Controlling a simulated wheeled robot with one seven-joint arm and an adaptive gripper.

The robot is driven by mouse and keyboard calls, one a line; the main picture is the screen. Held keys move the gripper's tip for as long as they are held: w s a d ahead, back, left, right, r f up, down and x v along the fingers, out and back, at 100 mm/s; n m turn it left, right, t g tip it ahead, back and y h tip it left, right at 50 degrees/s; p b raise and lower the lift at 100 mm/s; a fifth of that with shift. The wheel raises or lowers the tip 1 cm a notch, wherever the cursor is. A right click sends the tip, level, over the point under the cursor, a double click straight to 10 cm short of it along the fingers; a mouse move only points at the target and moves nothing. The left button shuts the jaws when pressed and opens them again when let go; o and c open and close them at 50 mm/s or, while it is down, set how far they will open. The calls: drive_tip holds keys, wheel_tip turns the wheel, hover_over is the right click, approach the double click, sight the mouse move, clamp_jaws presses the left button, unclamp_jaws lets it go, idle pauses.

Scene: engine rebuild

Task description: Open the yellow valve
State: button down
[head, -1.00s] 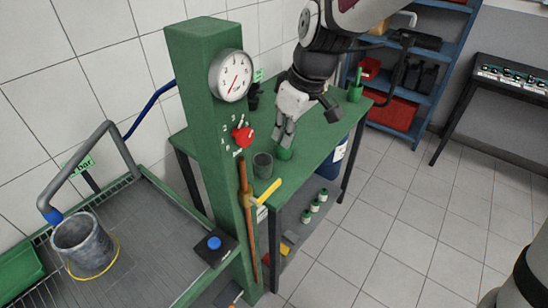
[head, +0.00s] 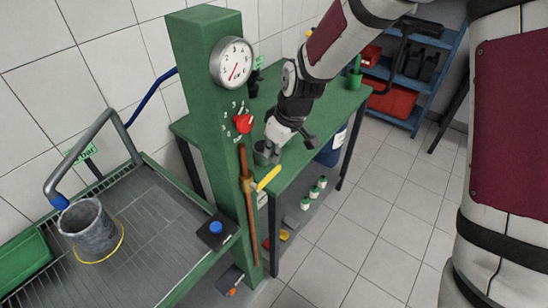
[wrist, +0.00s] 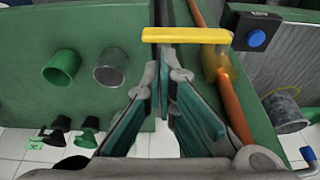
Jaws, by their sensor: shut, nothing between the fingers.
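The yellow valve handle (head: 268,178) sticks out to the right and slightly up from the copper pipe (head: 250,212) on the green column. In the wrist view the handle (wrist: 188,35) is a level yellow bar just beyond my fingertips, with its brass body (wrist: 212,63) at the right end. My gripper (head: 270,157) is above and behind the handle in the head view, apart from it as far as I can tell.
A grey cup (wrist: 111,67) and a green cup (wrist: 61,67) stand on the green bench (head: 318,130). The green column (head: 205,90) carries a gauge (head: 231,63) and a red knob (head: 243,123). A blue button (head: 215,227) sits left of the pipe.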

drive_tip(key=shift+f, duration=1.05)
drive_tip(key=shift+f, duration=0.1)
drive_tip(key=shift+w+d+f, duration=0.1)
drive_tip(key=shift+f, duration=0.05)
